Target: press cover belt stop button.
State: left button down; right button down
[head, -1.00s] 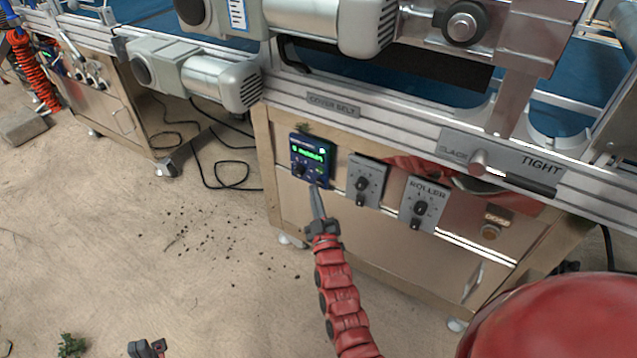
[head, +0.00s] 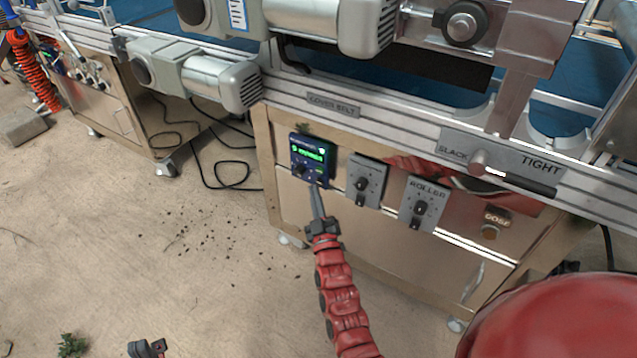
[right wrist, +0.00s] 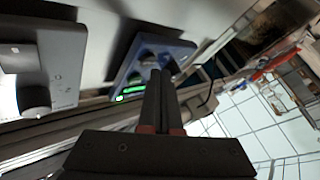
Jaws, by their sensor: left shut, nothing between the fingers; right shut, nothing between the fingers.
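The blue cover belt control box (head: 313,152) is on the metal cabinet front, below the "COVER BELT" label (head: 333,106). It has a lit green display and small controls along its lower part. My right gripper (head: 315,188) is shut and empty, its tips at the box's lower edge. In the right wrist view, the shut fingers (right wrist: 160,75) overlap the blue box (right wrist: 150,60); I cannot tell whether they touch it. The stop button is too small to make out or hidden by the fingers.
Two grey knob boxes, a plain one (head: 366,181) and the "ROLLER" one (head: 423,203), sit right of the blue box. A "DOSE" button (head: 489,232) is farther right. A slack/tight lever (head: 479,160) and motor housings jut out above.

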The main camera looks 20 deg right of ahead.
jog(key=shift+w, duration=0.1)
jog(key=shift+w+d, duration=0.2)
jog(key=shift+d, duration=0.15)
dwell(0.5)
jog(key=shift+s+a+p, duration=0.3)
jog(key=shift+a+p, duration=0.05)
jog(key=shift+p, duration=0.1)
jog(key=shift+a, duration=0.1)
